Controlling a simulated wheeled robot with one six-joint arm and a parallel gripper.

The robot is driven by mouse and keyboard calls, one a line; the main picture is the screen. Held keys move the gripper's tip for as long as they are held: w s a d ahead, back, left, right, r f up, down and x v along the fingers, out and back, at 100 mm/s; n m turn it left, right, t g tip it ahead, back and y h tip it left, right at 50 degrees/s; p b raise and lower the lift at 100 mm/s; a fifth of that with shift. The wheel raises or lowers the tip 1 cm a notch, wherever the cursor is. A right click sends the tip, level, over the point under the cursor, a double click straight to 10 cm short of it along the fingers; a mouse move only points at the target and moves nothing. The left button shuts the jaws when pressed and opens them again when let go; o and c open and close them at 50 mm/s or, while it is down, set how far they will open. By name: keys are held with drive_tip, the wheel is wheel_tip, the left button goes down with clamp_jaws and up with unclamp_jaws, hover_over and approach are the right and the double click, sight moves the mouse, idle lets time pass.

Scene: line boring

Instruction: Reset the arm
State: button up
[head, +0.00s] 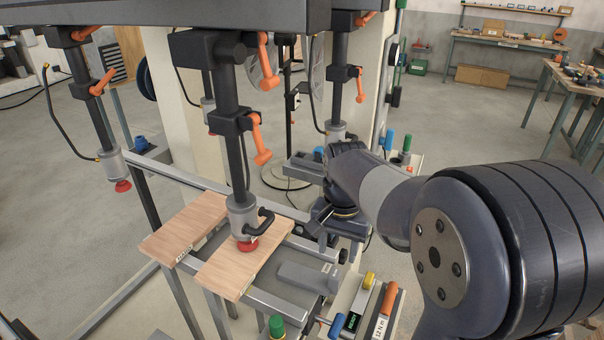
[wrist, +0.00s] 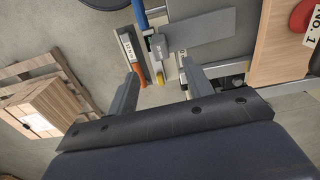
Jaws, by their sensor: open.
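My arm reaches in from the right of the head view, and my gripper (head: 332,230) points down over the right end of the metal bench frame. In the wrist view my gripper (wrist: 158,65) has its two grey fingers wide apart, with nothing held between them. Below and beyond the fingers lie an orange-handled tool (wrist: 132,55), a yellow-tipped tool (wrist: 158,58) and a grey plate (wrist: 200,27). How far the fingertips are above these cannot be told.
Two wooden boards (head: 190,222) (head: 242,262) lie on the frame left of my gripper. A black clamp post (head: 234,150) with a red foot stands over the nearer board. More posts with orange levers hang from the overhead beam (head: 200,14). Open floor (head: 460,110) lies behind.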

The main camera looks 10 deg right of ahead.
sight(335, 273)
wheel_tip(335, 273, down, 10)
drive_tip(key=shift+f+p, duration=0.1)
drive_tip(key=shift+p, duration=0.2)
drive_tip(key=shift+r+p, duration=0.35)
drive_tip(key=shift+r, duration=0.35)
